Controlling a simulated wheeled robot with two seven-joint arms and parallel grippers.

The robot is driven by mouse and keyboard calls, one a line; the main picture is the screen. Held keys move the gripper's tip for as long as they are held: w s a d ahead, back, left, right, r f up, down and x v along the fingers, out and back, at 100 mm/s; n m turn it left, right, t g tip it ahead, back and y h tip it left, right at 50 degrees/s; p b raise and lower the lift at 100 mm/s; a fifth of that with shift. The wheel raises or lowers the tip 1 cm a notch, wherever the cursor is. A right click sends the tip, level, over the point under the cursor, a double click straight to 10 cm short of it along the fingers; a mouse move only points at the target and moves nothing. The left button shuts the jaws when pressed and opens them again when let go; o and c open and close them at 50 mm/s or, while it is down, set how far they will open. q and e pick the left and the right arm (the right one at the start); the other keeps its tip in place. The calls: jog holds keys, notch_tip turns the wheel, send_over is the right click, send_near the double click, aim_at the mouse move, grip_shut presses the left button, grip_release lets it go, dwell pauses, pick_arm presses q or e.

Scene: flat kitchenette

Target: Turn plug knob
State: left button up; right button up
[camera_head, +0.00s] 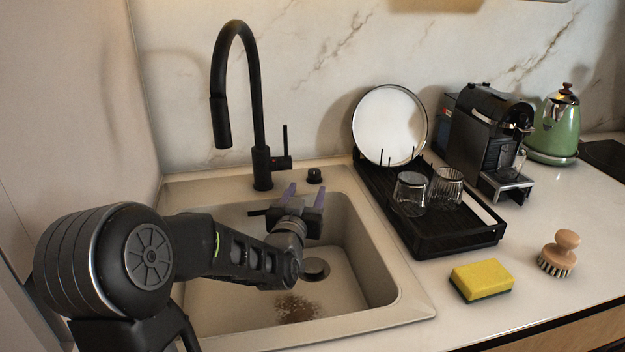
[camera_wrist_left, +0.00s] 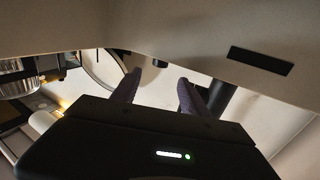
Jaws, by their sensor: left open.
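The plug knob (camera_head: 314,176) is a small black round knob on the back rim of the sink (camera_head: 405,309), right of the black faucet (camera_head: 262,170). My left gripper (camera_head: 304,190) is over the back of the basin, open and empty, its purple fingers pointing at the back rim. The knob stands just beyond the fingertips, apart from them. In the left wrist view, a small dark shape that looks like the knob (camera_wrist_left: 160,63) shows between and beyond the fingertips (camera_wrist_left: 159,75). My right gripper is not in view.
The tall faucet stands close on the left of the gripper. A black dish rack (camera_head: 440,238) with a plate (camera_head: 389,125) and two glasses stands right of the sink. A yellow sponge (camera_head: 482,279) and a brush (camera_head: 560,252) lie on the counter. A dark slot (camera_wrist_left: 260,61) shows in the basin wall.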

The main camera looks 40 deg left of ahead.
aim_at(313, 175)
pick_arm(q)
jog(key=x, duration=0.7)
jog(key=shift+w+a+p, duration=0.15)
jog(key=shift+w+p, duration=0.2)
jog(key=shift+c, duration=0.4)
grip_shut()
